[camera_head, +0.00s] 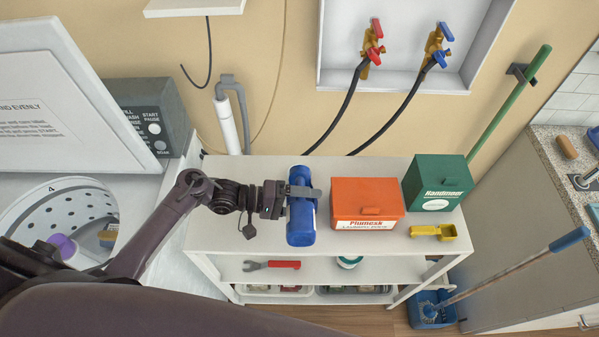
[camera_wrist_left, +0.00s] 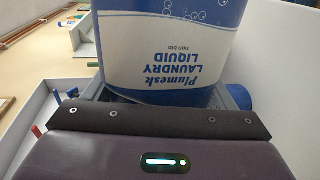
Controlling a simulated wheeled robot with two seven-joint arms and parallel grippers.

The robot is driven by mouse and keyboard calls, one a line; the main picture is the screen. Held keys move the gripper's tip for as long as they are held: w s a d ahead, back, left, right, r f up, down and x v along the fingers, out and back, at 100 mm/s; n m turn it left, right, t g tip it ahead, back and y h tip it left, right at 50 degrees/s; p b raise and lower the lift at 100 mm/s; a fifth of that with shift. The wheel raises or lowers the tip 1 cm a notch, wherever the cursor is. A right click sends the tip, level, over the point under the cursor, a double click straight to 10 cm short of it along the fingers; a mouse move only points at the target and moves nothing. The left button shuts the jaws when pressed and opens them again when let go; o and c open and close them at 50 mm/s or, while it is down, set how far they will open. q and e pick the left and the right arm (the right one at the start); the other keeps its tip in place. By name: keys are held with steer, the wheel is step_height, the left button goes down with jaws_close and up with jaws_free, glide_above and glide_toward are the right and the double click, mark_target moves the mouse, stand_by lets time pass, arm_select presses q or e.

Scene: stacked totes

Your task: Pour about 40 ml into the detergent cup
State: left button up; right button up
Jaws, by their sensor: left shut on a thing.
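My left gripper (camera_head: 303,191) is shut on a blue bottle (camera_head: 301,222) at the left part of the white shelf unit's top. In the left wrist view the bottle (camera_wrist_left: 180,45) is blue and white, and its label reads Plumesk Laundry Liquid, upside down. I cannot tell whether the bottle touches the shelf top. A purple cup-like thing (camera_head: 62,247) sits inside the perforated washer drum (camera_head: 80,205) at the left; I cannot tell if it is the detergent cup. My right gripper is not in view.
An orange box (camera_head: 367,202), a green box (camera_head: 437,182) and a yellow scoop (camera_head: 433,232) stand right of the bottle on the shelf unit (camera_head: 345,165). A red-handled wrench (camera_head: 272,265) lies below. The raised washer lid (camera_head: 70,95) and control panel (camera_head: 152,115) are at left.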

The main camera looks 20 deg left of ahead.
arm_select(q)
steer(key=shift+w+r, duration=0.15)
steer(key=shift+w, duration=0.05)
steer(key=shift+f, duration=0.2)
steer(key=b, duration=0.1)
steer(key=m+b, duration=0.1)
steer(key=b, duration=0.1)
steer(key=shift+s+f+m+t, duration=0.2)
steer(key=shift+f+m+t, duration=0.1)
steer(key=shift+r, duration=0.3)
stand_by(0.4)
